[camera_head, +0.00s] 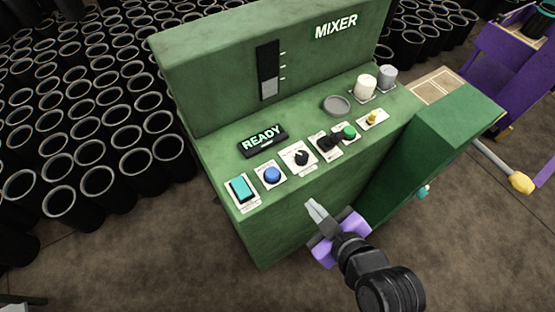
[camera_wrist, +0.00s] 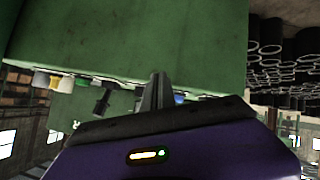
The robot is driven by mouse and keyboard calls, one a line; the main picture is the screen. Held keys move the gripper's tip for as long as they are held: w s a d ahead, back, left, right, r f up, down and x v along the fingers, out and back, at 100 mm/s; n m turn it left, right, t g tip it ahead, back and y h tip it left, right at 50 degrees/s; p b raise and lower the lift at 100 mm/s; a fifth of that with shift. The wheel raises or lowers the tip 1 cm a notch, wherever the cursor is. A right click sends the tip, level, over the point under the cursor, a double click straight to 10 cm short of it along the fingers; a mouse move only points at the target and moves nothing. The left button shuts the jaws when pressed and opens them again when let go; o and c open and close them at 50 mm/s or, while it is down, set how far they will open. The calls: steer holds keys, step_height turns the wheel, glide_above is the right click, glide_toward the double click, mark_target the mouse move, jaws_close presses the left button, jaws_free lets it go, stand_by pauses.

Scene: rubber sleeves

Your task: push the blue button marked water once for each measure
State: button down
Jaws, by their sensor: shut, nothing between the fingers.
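The green mixer (camera_head: 270,45) has a sloping panel with a row of controls. The round blue button (camera_head: 272,175) sits on a white label plate, second from the left; the label is too small to read. A bit of blue shows in the wrist view (camera_wrist: 179,99), just right of my fingers. The lit display (camera_head: 262,139) reads READY. My gripper (camera_head: 313,207) is shut and empty, in front of the panel's front edge, to the right of and nearer than the blue button. It is apart from the button in the head view. In the wrist view my gripper (camera_wrist: 158,82) points toward the green front.
Left of the button is a teal rocker switch (camera_head: 241,188); right of it is a black knob (camera_head: 301,157). A green button (camera_head: 349,131) and yellow knob (camera_head: 373,117) lie farther right. A green block (camera_head: 430,140) juts out at right. Black sleeves (camera_head: 75,207) crowd the left.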

steer(key=w+a+r+n+g+y+p, duration=0.1)
steer(key=w+a+r+n+p, duration=0.1)
steer(key=w+a+r+n, duration=0.2)
steer(key=w+a+r+n+g+y+p, duration=0.1)
steer(key=w+a+r+n+g+p, duration=0.1)
steer(key=r, duration=0.8)
steer(key=w+a+n+p, duration=0.1)
steer(key=a+n, duration=0.1)
steer(key=a, duration=0.1)
steer(key=shift+w+r+g, duration=0.2)
steer(key=shift+w+g, duration=0.1)
steer(key=shift+w, duration=0.05)
steer(key=shift+a+f, duration=0.1)
steer(key=shift+f, duration=0.05)
steer(key=b, duration=0.7)
glide_above(275, 175)
step_height(275, 175, down, 7)
steer(key=shift+f, duration=0.75)
steer(key=shift+f, duration=0.1)
steer(key=shift+f, duration=0.3)
